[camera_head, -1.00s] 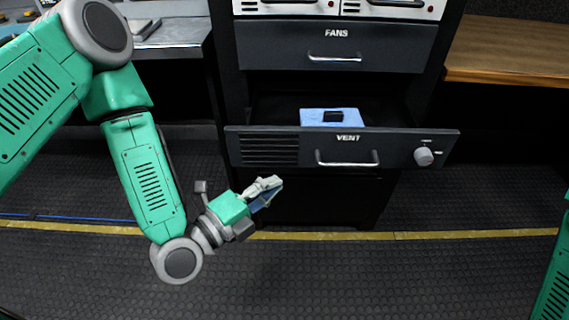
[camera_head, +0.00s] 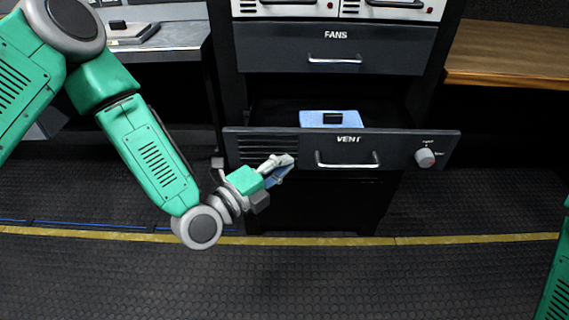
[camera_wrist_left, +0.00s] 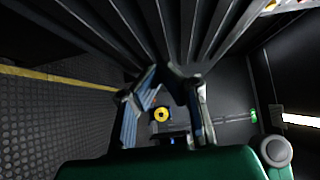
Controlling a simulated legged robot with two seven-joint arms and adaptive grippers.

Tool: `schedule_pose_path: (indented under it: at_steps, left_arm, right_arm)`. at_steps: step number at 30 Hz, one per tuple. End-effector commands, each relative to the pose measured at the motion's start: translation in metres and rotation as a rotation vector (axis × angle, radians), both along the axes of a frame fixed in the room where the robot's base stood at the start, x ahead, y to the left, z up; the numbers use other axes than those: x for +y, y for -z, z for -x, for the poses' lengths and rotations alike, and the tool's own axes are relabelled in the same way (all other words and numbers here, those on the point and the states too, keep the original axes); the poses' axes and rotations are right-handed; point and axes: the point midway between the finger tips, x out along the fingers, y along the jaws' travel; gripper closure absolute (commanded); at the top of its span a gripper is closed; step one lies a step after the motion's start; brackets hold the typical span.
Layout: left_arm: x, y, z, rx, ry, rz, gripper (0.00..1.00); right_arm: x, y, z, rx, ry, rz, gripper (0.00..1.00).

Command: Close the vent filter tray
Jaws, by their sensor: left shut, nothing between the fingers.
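The vent filter tray (camera_head: 390,146) is a dark drawer labelled VENT, pulled out of the rack, with a silver bar handle, a slatted left part and a knob (camera_head: 425,158) on the right. A blue filter (camera_head: 313,118) with a black block on top lies inside it. My left gripper (camera_head: 287,163) is shut and empty, in front of the slatted left part of the tray front, left of the handle; whether it touches cannot be told. In the left wrist view its fingers (camera_wrist_left: 162,90) are near dark slats (camera_wrist_left: 190,30). Of my right arm only a green link shows; its gripper is out of view.
The shut FANS drawer (camera_head: 390,45) is above the tray. A grey desk (camera_head: 170,40) stands at left and a wooden counter (camera_head: 510,55) at right. A dark floor with a yellow strip (camera_head: 330,240) lies open in front.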

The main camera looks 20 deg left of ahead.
Motion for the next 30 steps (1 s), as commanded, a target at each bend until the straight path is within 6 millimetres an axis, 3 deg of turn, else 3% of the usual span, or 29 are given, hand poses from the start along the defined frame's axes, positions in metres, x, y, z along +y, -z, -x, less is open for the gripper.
schedule_pose_path:
  at_steps: [8, 21, 30]
  left_arm:
    - [0.01, -0.002, -0.036, -0.009, -0.001, -0.004, 1.0]
    - [0.042, 0.001, -0.147, -0.009, -0.002, -0.004, 1.0]
    - [0.058, 0.001, -0.203, -0.005, -0.001, -0.003, 1.0]
  right_arm:
    - [0.0, 0.0, 0.0, 0.0, 0.0, 0.0, 1.0]
    - [0.0, 0.019, 0.0, 0.0, 0.0, 0.0, 1.0]
    - [0.0, 0.038, 0.0, 0.0, 0.0, 0.0, 1.0]
